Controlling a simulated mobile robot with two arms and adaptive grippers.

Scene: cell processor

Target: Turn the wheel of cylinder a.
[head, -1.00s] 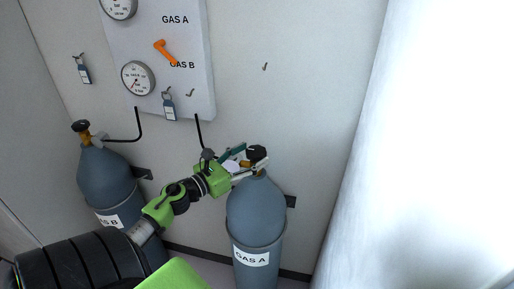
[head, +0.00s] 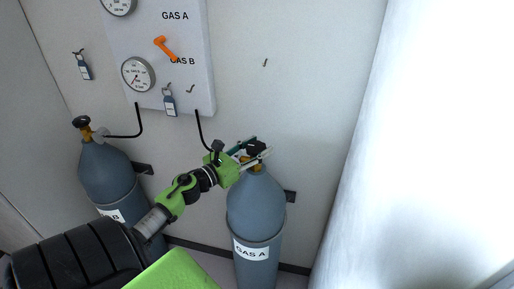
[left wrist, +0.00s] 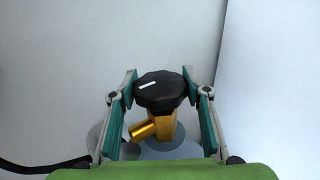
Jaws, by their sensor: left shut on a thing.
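Cylinder a (head: 256,205) is a grey gas bottle with a "GAS A" label, standing upright against the wall. Its black wheel (left wrist: 160,91) sits on a brass valve (left wrist: 156,126) and carries a white mark near its left edge. In the head view the wheel (head: 257,147) is partly hidden by my fingers. My left gripper (head: 257,154) is at the top of the cylinder. In the left wrist view its two fingers (left wrist: 160,88) stand on either side of the wheel, shut on it. My right gripper is not in view.
The cylinder labelled B (head: 105,175) stands to the left with its own black wheel. A white panel (head: 190,90) with gauges and an orange lever (head: 164,48) hangs above. Black hoses run to the cylinders. The wall at the right is bare.

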